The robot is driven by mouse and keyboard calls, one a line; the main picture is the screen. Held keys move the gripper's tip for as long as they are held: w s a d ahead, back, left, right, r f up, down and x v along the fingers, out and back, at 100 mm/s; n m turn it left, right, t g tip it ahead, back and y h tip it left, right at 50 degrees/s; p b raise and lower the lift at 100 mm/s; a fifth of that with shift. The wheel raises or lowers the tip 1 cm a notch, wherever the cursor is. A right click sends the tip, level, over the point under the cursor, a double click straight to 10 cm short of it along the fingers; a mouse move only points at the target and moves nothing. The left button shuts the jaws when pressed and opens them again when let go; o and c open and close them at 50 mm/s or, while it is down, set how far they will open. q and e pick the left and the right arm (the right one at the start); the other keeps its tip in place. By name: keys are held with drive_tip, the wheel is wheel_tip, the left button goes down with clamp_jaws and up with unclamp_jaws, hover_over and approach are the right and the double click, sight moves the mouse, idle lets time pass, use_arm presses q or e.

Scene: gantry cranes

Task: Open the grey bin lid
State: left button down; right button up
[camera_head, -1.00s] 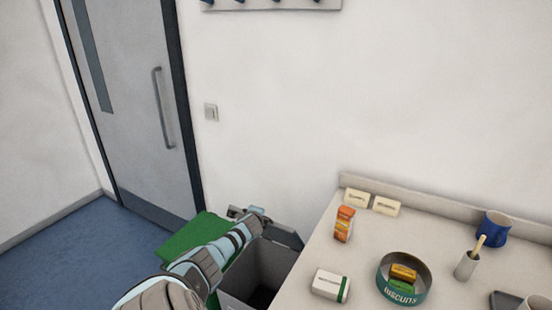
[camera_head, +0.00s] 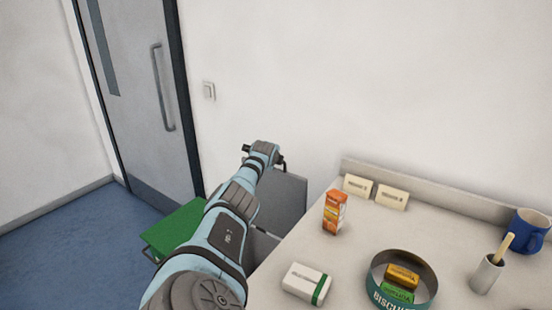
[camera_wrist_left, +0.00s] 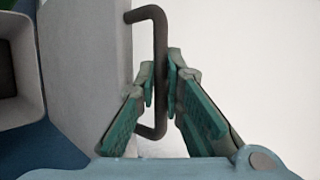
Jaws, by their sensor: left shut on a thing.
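The grey bin lid (camera_head: 285,197) stands raised, close to upright, near the wall behind the bin. In the left wrist view it is a pale grey slab (camera_wrist_left: 88,75) with a dark bar handle (camera_wrist_left: 160,40) on its face. My left gripper (camera_wrist_left: 161,76) is shut on this handle, one finger on each side of the bar. In the head view the left gripper (camera_head: 264,155) is at the lid's upper left, its fingertips hard to make out. The grey bin (camera_head: 262,246) is mostly hidden by my arm and the counter. My right gripper is not in view.
A green-topped bin (camera_head: 172,231) stands left of my arm. The counter (camera_head: 340,260) on the right holds an orange carton (camera_head: 335,212), a white box (camera_head: 306,283), a biscuit tin (camera_head: 376,275) and a blue mug (camera_head: 530,231). The floor near the door (camera_head: 140,80) is clear.

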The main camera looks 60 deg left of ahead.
use_arm(q)
drive_tip(key=c, duration=1.7)
unclamp_jaws()
drive_tip(key=shift+a, duration=0.15)
drive_tip(key=shift+w+r, duration=0.1)
wheel_tip(320, 180, up, 10)
drive_tip(key=shift+f, duration=0.1)
drive_tip(key=shift+f, duration=0.1)
